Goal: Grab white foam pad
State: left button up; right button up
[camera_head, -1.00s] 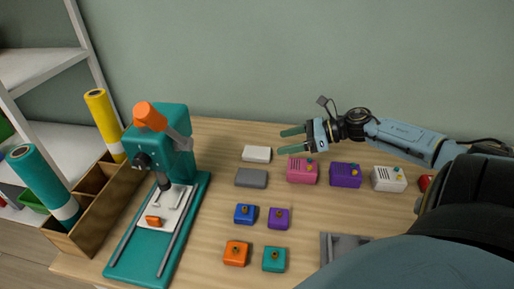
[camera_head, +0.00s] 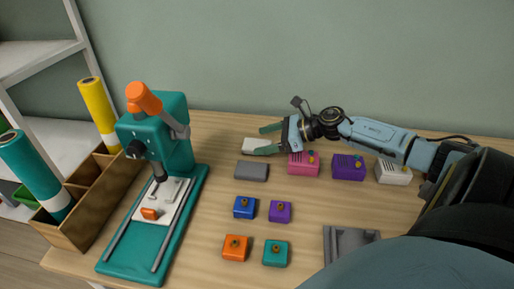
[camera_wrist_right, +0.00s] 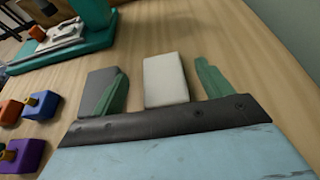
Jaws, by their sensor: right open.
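The white foam pad (camera_head: 256,145) lies flat on the table near the back, just behind a grey pad (camera_head: 251,171). My right gripper (camera_head: 268,139) is open at the white pad's right side, its green fingers reaching left. In the right wrist view, the white pad (camera_wrist_right: 166,79) lies between the two spread fingers (camera_wrist_right: 158,88), with gaps on both sides. The grey pad (camera_wrist_right: 97,88) is just outside the left finger, partly hidden by it. In the head view, a finger covers part of the white pad. My left gripper is not in view.
A teal press (camera_head: 161,127) with an orange handle stands left of the pads. Pink (camera_head: 303,164), purple (camera_head: 348,167) and white (camera_head: 393,172) boxes stand below my right arm. Several small knobbed blocks (camera_head: 244,207) sit in front. A wall runs behind the table.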

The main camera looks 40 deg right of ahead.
aim_at(248, 143)
jog(key=shift+b+x, duration=0.6)
jog(key=shift+x, duration=1.95)
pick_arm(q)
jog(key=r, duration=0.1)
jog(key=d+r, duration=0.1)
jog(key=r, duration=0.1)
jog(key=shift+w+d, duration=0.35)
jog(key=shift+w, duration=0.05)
pick_arm(e)
jog(key=shift+c, duration=0.2)
jog(key=c, duration=1)
